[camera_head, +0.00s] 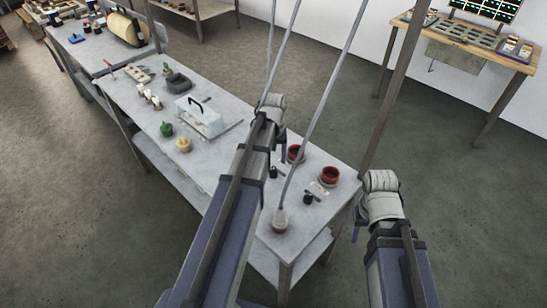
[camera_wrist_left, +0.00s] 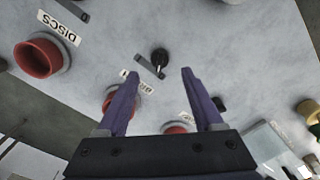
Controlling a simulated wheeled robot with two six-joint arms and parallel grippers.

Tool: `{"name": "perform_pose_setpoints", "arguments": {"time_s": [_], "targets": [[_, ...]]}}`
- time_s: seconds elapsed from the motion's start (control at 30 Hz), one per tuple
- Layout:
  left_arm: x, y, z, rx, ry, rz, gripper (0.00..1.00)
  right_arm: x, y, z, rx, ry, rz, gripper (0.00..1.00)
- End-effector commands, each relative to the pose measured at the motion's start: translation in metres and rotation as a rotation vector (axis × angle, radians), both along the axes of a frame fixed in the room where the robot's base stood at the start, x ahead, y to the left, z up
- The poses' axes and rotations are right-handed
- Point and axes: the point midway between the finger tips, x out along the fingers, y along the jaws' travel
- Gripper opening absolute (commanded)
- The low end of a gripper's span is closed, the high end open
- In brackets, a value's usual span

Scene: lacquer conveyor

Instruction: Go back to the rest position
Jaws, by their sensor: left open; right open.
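My left gripper (camera_head: 280,145) is above the right half of the grey bench (camera_head: 222,160).
Red bowls (camera_head: 329,176) and small dark items (camera_head: 308,199) stand on the bench below. A labelled red bowl (camera_wrist_left: 38,58) and a black-knobbed piece (camera_wrist_left: 159,57) show in the wrist view. Thin poles rise nearby. A wooden table (camera_head: 480,45) stands back right.

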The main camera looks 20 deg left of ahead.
Motion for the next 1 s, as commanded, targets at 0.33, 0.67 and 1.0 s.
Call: {"name": "perform_pose_setpoints", "arguments": {"time_s": [0.33, 0.67, 1.0], "targets": [[0.0, 0.0, 0.015, 0.0, 0.0, 0.0, 0.68, 0.0, 0.0, 0.015, 0.0, 0.0, 0.0, 0.5], [0.0, -0.001, 0.015, 0.0, 0.0, -0.002, 0.68, 0.0, 0.0, 0.014, 0.0, 0.0, 0.0, 0.5], [-0.067, -0.125, 0.015, 0.037, 0.031, -0.356, 0.68, 0.0, 0.0, 0.014, 0.0, 0.0, 0.0, 0.5]]}}
